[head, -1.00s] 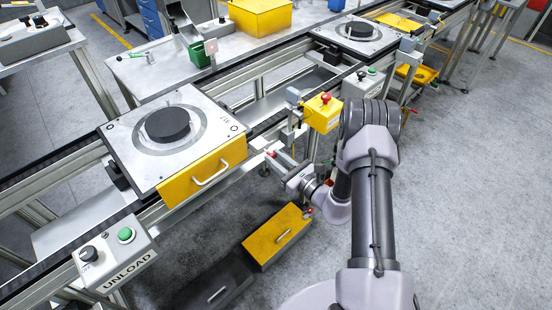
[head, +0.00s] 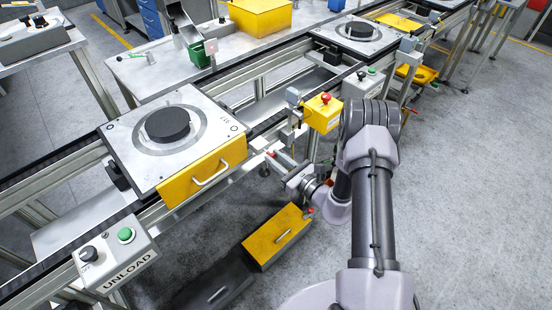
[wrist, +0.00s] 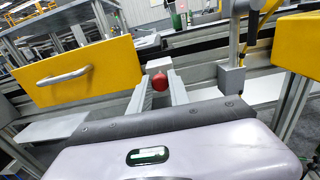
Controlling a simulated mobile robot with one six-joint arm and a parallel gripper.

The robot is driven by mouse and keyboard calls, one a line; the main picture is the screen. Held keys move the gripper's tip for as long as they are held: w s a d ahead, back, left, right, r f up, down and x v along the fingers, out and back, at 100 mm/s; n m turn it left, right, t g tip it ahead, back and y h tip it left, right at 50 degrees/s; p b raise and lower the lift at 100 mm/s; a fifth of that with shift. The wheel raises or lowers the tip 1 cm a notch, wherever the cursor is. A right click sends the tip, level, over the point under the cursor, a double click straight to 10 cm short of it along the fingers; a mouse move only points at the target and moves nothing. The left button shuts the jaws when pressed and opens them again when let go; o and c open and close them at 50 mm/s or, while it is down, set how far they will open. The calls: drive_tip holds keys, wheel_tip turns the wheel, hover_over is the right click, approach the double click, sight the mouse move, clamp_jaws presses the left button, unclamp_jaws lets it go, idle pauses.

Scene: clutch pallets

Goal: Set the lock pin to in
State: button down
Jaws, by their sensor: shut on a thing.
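The red knob (wrist: 159,82), which I take to be the lock pin's handle, sits between my two fingers in the wrist view. My gripper (wrist: 160,86) is shut on it. In the head view my gripper (head: 281,162) reaches to the rail edge, just right of the pallet with the yellow front; a bit of red shows at its tips. The pin's shaft is hidden, so I cannot tell whether it is in or out. The pallet (head: 120,133) carries a black disc (head: 167,125) and lies on the conveyor. Its yellow front (wrist: 82,72) also shows in the wrist view.
A yellow box with a red button (head: 323,112) stands close to the right of my gripper. An UNLOAD control box (head: 117,252) is at the lower left. A yellow-topped box (head: 275,237) lies below on the floor. Open floor is at the right.

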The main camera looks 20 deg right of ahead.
idle(0.4)
drive_tip(key=shift+x, duration=0.95)
drive_tip(key=c, duration=1.6)
unclamp_jaws()
drive_tip(key=o, duration=0.4)
drive_tip(key=shift+w, duration=0.1)
drive_tip(key=shift+c, duration=0.2)
drive_tip(key=p+v, duration=0.2)
drive_tip(key=v, duration=1.5)
drive_tip(key=shift+s, duration=0.3)
